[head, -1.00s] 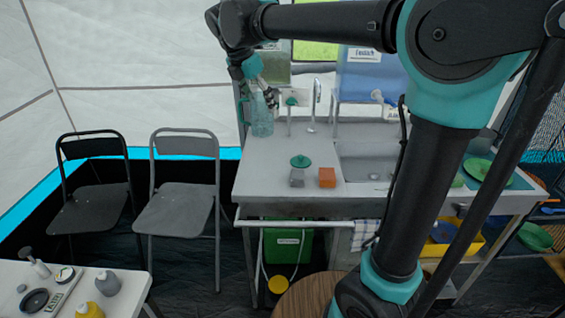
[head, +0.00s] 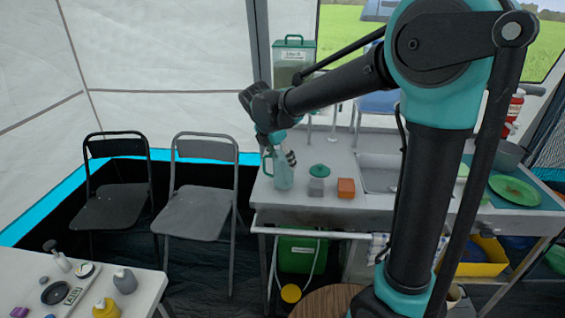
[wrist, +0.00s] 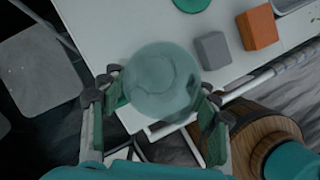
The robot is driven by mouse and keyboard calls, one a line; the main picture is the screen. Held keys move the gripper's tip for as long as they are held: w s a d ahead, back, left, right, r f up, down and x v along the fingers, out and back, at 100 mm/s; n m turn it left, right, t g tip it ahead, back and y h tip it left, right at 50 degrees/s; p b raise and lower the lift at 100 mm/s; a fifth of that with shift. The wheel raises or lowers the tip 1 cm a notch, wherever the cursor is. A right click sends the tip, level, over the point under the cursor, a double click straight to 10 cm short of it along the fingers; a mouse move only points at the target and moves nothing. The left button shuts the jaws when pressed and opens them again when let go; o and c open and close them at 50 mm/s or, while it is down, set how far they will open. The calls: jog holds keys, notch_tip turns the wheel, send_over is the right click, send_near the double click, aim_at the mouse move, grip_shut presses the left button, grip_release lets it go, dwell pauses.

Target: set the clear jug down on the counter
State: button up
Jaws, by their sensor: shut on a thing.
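The clear jug (head: 283,172) is a pale bluish see-through vessel with a handle on its left side. It is upright over the front left part of the grey counter (head: 325,206). My gripper (head: 280,150) is shut on the jug near its top. In the wrist view my gripper (wrist: 160,103) has one finger on each side of the jug (wrist: 162,78), which I see from above, overlapping the front edge of the counter (wrist: 125,25). Its base is hidden there, and I cannot tell whether it touches the counter.
A grey block (head: 316,187), an orange block (head: 346,188) and a green lid (head: 319,170) are just right of the jug. The sink (head: 380,178) lies farther right. Two folding chairs (head: 195,212) stand left of the counter. A small table (head: 135,297) is at lower left.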

jog(key=shift+f, duration=0.6)
jog(key=shift+f, duration=0.15)
jog(key=o, duration=1.4)
jog(key=shift+c, duration=0.2)
jog(key=v, duration=1.2)
jog(key=s+d+f+m+y, duration=0.1)
jog(key=s+d+f+m, duration=0.1)
jog(key=d+f+m, duration=0.5)
jog(key=s+d+f+m+y, duration=0.15)
jog(key=d+f+m, duration=0.3)
jog(key=d, duration=0.45)
jog(key=s+d+f+m, duration=0.3)
jog(key=s+m, duration=0.1)
jog(key=m, duration=0.1)
jog(key=s+d+f+m, duration=0.4)
jog(key=m, duration=0.2)
jog(key=s+d+f+m+t, duration=0.1)
jog(key=s+d+f+m, duration=0.3)
jog(key=m, duration=0.1)
jog(key=shift+s+d+f+m+y, duration=0.1)
jog(key=shift+s+m+y, duration=0.15)
